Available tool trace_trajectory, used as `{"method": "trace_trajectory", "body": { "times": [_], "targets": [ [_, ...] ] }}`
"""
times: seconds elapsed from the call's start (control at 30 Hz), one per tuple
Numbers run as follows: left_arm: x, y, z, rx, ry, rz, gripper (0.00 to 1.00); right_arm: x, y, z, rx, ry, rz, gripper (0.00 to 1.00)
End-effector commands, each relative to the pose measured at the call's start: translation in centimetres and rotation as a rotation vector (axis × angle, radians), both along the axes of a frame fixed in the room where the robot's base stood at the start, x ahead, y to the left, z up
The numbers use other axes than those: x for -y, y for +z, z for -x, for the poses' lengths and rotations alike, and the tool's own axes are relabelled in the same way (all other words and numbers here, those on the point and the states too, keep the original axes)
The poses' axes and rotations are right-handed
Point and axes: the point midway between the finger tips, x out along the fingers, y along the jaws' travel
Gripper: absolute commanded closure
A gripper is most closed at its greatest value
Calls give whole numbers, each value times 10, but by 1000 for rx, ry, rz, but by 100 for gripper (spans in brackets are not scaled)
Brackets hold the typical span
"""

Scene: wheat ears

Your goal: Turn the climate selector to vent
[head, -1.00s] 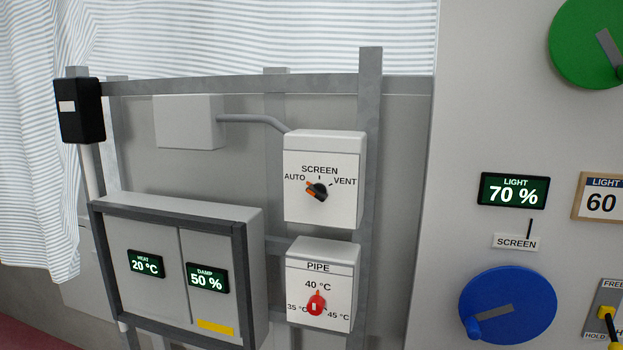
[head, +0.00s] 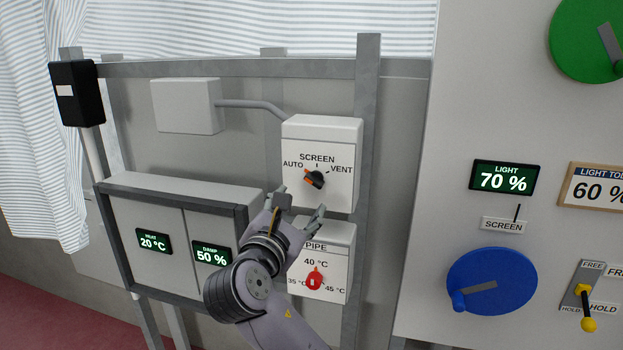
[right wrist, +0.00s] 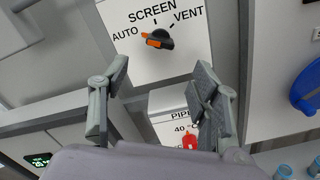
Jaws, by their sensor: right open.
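The climate selector (head: 315,180) is a black knob with an orange pointer on a white box (head: 322,135) marked AUTO, SCREEN and VENT. Its orange end points left toward AUTO. The selector also shows in the right wrist view (right wrist: 158,39), beyond the fingertips. My right gripper (head: 303,200) is open and empty, just below the selector and apart from it. Its two fingers also show in the right wrist view (right wrist: 162,78), spread on either side. The left gripper is not in view.
The PIPE box (head: 338,262) with a red knob (head: 314,279) sits directly below, partly behind my right gripper. A display cabinet (head: 180,187) stands at left. A panel with a blue wheel (head: 515,275) and a yellow-handled lever (head: 587,318) is at right.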

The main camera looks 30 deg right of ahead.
Motion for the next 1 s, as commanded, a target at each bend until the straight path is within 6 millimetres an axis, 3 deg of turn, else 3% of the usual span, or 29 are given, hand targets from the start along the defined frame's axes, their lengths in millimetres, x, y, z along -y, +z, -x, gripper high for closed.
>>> {"method": "trace_trajectory", "body": {
  "times": [0.2,0.47,0.9,1.0],
  "targets": [
    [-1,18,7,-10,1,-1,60,38,3,-31,-2,-4,0,43],
    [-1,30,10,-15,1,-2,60,69,1,-58,-2,0,0,43],
    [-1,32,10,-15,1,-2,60,77,-1,-66,1,2,-2,43],
    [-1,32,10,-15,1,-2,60,77,-1,-66,1,2,-2,49]
  ]
}}
